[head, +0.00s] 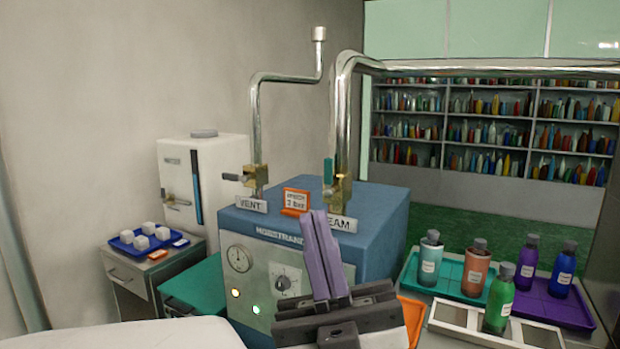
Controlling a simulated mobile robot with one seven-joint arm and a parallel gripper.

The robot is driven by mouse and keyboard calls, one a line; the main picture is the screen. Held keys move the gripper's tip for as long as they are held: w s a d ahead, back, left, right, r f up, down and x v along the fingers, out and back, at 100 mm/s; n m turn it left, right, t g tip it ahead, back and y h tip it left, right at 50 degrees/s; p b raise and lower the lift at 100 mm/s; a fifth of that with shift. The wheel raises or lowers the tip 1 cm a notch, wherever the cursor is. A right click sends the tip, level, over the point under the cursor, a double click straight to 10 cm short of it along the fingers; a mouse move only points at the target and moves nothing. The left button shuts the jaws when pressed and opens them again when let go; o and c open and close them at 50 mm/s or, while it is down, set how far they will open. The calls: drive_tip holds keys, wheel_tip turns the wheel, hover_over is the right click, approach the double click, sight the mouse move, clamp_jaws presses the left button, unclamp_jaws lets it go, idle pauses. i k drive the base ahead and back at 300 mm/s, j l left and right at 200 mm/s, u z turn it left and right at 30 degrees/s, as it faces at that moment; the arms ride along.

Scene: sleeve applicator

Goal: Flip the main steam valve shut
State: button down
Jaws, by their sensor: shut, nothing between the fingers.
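The steam valve (340,189) is a brass body at the foot of the thick chrome pipe, on the right of the blue machine's top. Its teal lever (328,171) points straight up, in line with the pipe. Its white label (343,224) reads "EAM"; the first letters are hidden behind my gripper. My gripper (314,217), with purple fingers on a dark body, is shut and empty. In the picture its fingertips are just below and left of the valve, apart from the lever. I cannot tell the depth between them.
The blue machine (380,215) also carries a vent valve (254,178) with a sideways dark lever and an orange pressure sign (296,201) between the valves. Bottles stand on a teal tray (455,292) and a purple tray (545,308) at right. A white cabinet (225,160) stands behind left.

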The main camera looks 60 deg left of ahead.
sight(329, 191)
drive_tip(key=u, duration=0.4)
drive_tip(key=j+u, duration=0.1)
drive_tip(key=u, duration=0.25)
drive_tip(key=i+u, duration=0.1)
drive_tip(key=u, duration=0.3)
drive_tip(key=j+u, duration=0.1)
drive_tip(key=u, duration=0.3)
drive_tip(key=i, duration=0.05)
